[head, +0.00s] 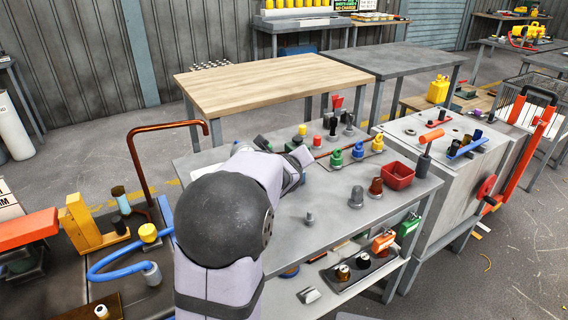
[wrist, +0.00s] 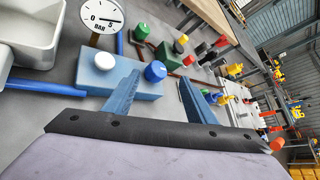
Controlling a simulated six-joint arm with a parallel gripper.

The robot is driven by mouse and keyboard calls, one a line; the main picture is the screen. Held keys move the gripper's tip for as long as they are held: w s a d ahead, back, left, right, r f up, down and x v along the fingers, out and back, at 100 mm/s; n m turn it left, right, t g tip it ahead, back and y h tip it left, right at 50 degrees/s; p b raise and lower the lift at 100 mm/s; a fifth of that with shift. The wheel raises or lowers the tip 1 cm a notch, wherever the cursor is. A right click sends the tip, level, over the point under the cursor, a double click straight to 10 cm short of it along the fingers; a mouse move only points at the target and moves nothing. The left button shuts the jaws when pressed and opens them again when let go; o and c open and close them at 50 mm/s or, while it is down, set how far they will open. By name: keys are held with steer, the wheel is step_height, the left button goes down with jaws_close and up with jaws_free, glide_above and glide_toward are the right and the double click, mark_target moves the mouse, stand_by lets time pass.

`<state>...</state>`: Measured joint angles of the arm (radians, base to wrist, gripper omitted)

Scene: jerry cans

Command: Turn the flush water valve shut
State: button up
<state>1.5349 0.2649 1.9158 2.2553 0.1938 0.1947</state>
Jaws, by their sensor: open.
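A light blue block (wrist: 120,86) carries a white round knob (wrist: 104,61) and a blue round knob (wrist: 155,71), with blue pipe at its side. No label tells which knob is the flush water valve; the blue colour suggests this block. My gripper (wrist: 158,76) is open, with one blue finger on each side of the blue knob in the wrist view. I see no grip on the knob; finger depth is hard to judge. In the head view my arm hides the block and most of the gripper.
A round pressure gauge (wrist: 102,17) stands beside the block, with a green block (wrist: 170,57) beyond it. The grey workbench (head: 335,215) holds several coloured fittings and a red bin (head: 397,176). A copper pipe (head: 133,165) rises at left. The wooden table (head: 265,82) is clear.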

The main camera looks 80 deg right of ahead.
steer(key=d+f+m+t+h, duration=0.1)
steer(key=d+f+t, duration=0.1)
steer(key=d, duration=0.1)
steer(key=shift+d+f+b, duration=0.1)
steer(key=shift+f+b, duration=0.2)
steer(key=shift+f, duration=0.05)
steer(key=shift+d+f+m+t+h+b, duration=0.4)
steer(key=shift+d+f+t, duration=0.15)
steer(key=shift+t, duration=0.45)
steer(key=shift+d+f+m+t, duration=0.2)
steer(key=shift+m+t, duration=0.1)
steer(key=shift+t, duration=0.5)
steer(key=shift+s+a+t+h+b, duration=0.2)
steer(key=shift+t+h+b, duration=0.15)
steer(key=shift+t+h, duration=0.25)
steer(key=shift+d, duration=0.15)
steer(key=shift+p+x, duration=0.3)
steer(key=shift+x, duration=3.3)
steer(key=c, duration=1)
